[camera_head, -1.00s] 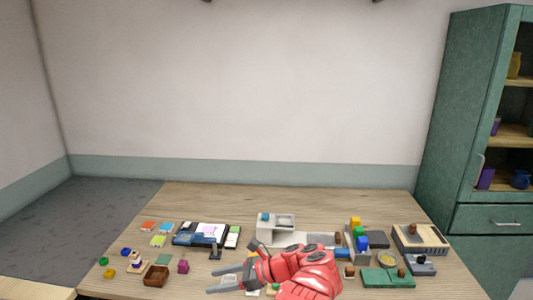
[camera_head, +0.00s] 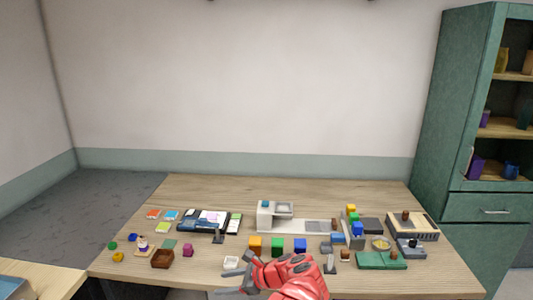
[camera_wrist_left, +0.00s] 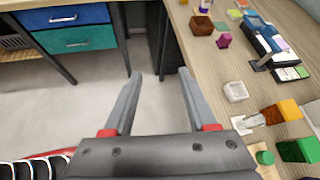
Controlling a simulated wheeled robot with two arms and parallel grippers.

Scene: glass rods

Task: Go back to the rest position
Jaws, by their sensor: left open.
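My left gripper (camera_head: 232,277) is at the table's front edge, low in the middle of the head view, at the end of my red arm. Its two grey fingers are apart with nothing between them. In the left wrist view the open left gripper (camera_wrist_left: 160,75) hangs over the floor beside the wooden table (camera_wrist_left: 193,68). My right gripper is in no view. No glass rod can be made out.
Orange (camera_head: 255,243), green (camera_head: 277,245) and blue (camera_head: 299,245) blocks stand just beyond my left gripper, with a small white dish (camera_head: 231,262) beside it. A blue and teal drawer unit (camera_wrist_left: 75,36) stands across the floor. The table's back strip is clear.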

